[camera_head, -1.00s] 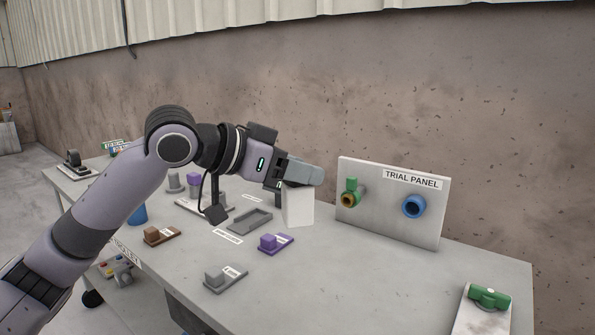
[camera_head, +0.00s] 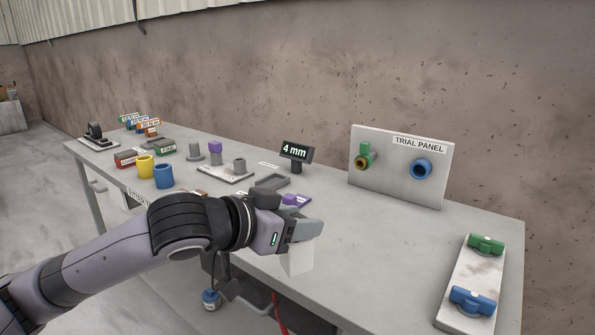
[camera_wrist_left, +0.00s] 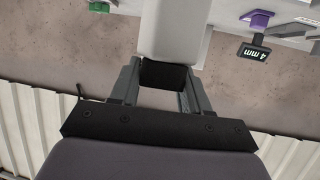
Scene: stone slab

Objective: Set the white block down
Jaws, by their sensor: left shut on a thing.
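My left gripper (camera_head: 310,233) is shut on the white block (camera_head: 297,261), near the front edge of the grey table (camera_head: 385,262). The block hangs below the fingers in the head view; I cannot tell whether its bottom touches the table. In the left wrist view the white block (camera_wrist_left: 172,32) sits between the two fingers (camera_wrist_left: 160,85). My right gripper is not in view.
A purple piece (camera_head: 296,199) and a grey tray (camera_head: 271,182) lie just behind the gripper. A display reading 4 mm (camera_head: 297,152) and the trial panel (camera_head: 400,175) stand behind. A board with green and blue valves (camera_head: 470,284) lies right. Table between is clear.

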